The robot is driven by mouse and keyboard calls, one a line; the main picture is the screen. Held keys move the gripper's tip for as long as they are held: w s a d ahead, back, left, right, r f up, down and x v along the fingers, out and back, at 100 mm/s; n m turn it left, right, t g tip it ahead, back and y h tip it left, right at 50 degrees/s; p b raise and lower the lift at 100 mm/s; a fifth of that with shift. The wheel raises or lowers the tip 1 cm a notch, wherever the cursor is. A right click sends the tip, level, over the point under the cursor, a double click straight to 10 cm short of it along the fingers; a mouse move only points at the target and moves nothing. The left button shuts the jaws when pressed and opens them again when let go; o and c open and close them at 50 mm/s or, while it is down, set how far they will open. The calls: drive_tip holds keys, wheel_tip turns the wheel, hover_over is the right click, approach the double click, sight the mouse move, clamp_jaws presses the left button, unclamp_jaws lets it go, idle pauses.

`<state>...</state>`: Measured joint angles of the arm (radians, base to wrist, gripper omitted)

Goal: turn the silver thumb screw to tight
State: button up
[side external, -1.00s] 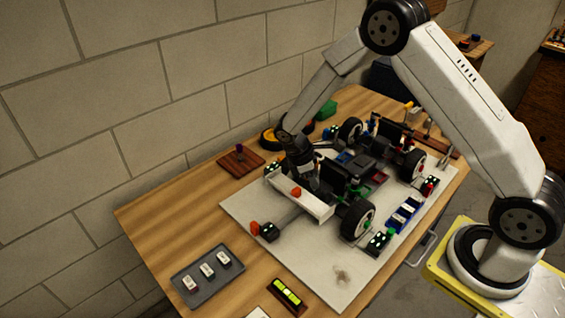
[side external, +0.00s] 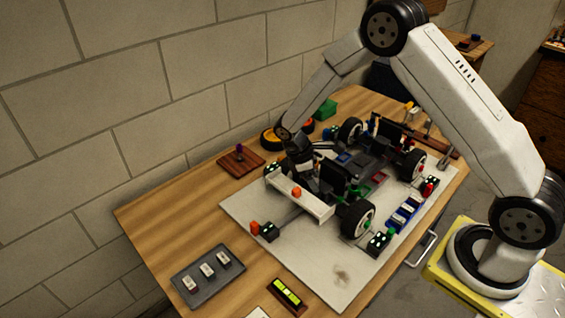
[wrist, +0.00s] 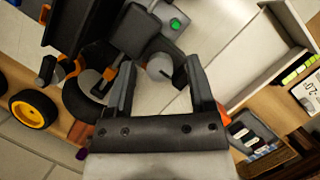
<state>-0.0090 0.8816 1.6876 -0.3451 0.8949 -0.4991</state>
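In the wrist view a round silver knob with a dark line across it, which looks like the silver thumb screw (wrist: 160,68), shows between the tips of my gripper (wrist: 160,76). The two dark fingers are spread on either side of it. I cannot tell whether either finger touches it. In the side view my gripper (side external: 304,168) points down at the front of the race car, behind the white front wing (side external: 300,198). The screw is hidden there.
The car stands on a pale board (side external: 335,270) with several black blocks around it. A grey tray (side external: 208,275) with white pieces and a level (side external: 287,292) lie in front. A brown wooden block (side external: 241,161) and yellow wheel (side external: 269,137) are at the back left.

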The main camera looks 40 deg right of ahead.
drive_tip(key=shift+r, duration=0.1)
drive_tip(key=v, duration=0.7)
drive_tip(key=shift+r, duration=0.3)
drive_tip(key=shift+a, duration=0.1)
idle(0.3)
drive_tip(key=s+a+r+m+t+y, duration=0.1)
drive_tip(key=s+r+m+t, duration=0.2)
drive_tip(key=s, duration=0.5)
drive_tip(key=s+a+r+m+t+y, duration=0.1)
drive_tip(key=s+r+m+t+y, duration=0.1)
drive_tip(key=s+m, duration=0.3)
drive_tip(key=shift+s+r+m+t, duration=0.4)
drive_tip(key=shift+s+t, duration=0.1)
drive_tip(key=shift+s, duration=1.15)
drive_tip(key=shift+a, duration=0.1)
